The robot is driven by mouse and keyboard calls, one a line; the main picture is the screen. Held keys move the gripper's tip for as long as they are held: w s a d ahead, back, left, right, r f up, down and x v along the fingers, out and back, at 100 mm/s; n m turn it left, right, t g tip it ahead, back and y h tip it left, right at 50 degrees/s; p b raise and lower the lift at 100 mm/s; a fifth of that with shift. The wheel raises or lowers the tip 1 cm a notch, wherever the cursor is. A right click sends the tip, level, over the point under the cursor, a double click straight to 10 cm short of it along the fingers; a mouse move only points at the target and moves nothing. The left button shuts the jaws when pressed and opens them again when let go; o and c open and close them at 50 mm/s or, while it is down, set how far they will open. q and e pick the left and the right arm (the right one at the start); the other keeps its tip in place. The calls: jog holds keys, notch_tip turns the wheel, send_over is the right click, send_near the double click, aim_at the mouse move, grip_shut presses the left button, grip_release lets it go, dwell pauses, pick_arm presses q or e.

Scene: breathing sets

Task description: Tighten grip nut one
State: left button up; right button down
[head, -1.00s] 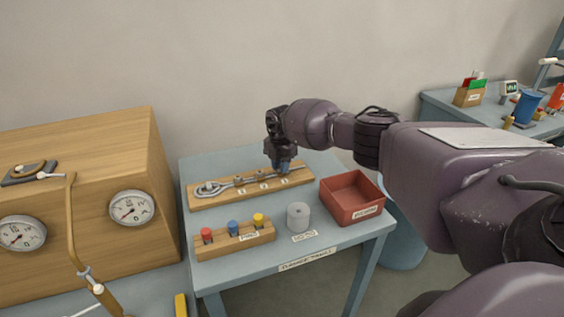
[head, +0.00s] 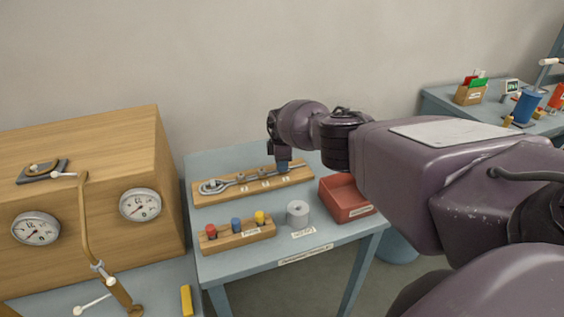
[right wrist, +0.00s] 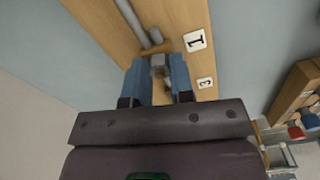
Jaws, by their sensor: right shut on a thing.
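A wooden board (head: 208,200) on the blue-grey table holds a metal rod with a ring-shaped end (head: 212,187), several small fittings and number labels. My right gripper (head: 283,165) points down over the board's right half. In the right wrist view, its two blue fingers (right wrist: 156,82) are shut on a small grey metal nut (right wrist: 158,62). The nut lies in line with the rod (right wrist: 138,22), near label 1 (right wrist: 195,40) and label 3 (right wrist: 205,82). The fingers hide part of the nut, so I cannot tell how tightly it sits. My left gripper is not in view.
In front of the board are a rack (head: 238,238) with red, blue and yellow pegs, a grey cylinder (head: 298,213) and a red tray (head: 345,200). A wooden cabinet with gauges (head: 140,205) stands at left. Another table with items stands at far right.

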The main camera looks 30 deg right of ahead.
jog(key=shift+m, duration=0.9)
jog(key=c, duration=1)
grip_release()
